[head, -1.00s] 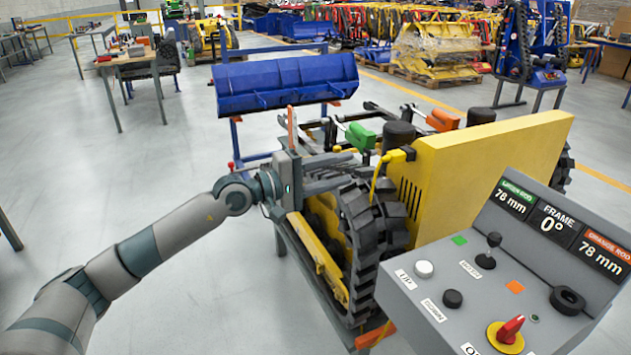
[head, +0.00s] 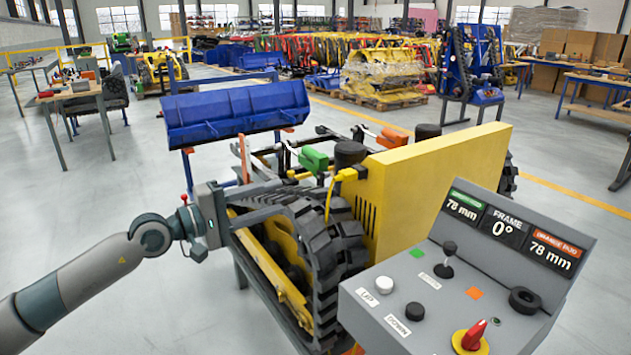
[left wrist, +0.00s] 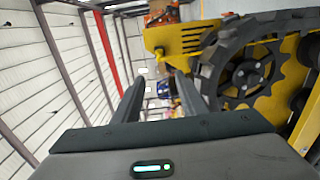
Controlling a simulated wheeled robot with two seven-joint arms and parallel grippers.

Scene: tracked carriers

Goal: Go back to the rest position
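The tracked carrier stands in the middle of the head view, with a yellow body panel (head: 440,175), a black track (head: 315,240) and a blue bucket (head: 237,112) at its far end. My left gripper (head: 290,194) is beside the carrier's left side, its fingers pointing right, close to the top of the track. Contact cannot be told. In the left wrist view, its two fingers (left wrist: 160,84) are apart with nothing between them. That view also shows the toothed wheel and track (left wrist: 245,75) at the right. My right gripper is not in view.
A grey control panel (head: 455,290) fills the lower right, with displays reading 78 mm, 0° and 78 mm. A green cylinder (head: 313,160) and an orange one (head: 392,137) sit on the carrier. A worktable (head: 70,97) stands at the far left. The left floor is clear.

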